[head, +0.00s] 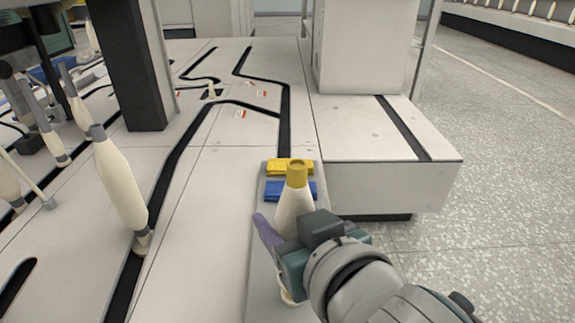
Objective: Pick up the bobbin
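A cream bobbin (292,208) with a yellow top stands roughly upright on a narrow grey tray (259,290) at the bottom middle of the head view. My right gripper (292,262), reaching in from the lower right, is at the bobbin's lower half and covers much of it. A cream rounded edge shows just below the gripper and looks like the bobbin's base. The fingertips are hidden, so I cannot tell whether they are closed on the bobbin. My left gripper is not in view.
A yellow block (289,167) and a blue block (288,191) lie behind the bobbin. A purple piece (267,233) is just left of it. Other bobbins (119,187) stand on pegs at left. A white machine base (385,165) is at right. Floor beyond it is clear.

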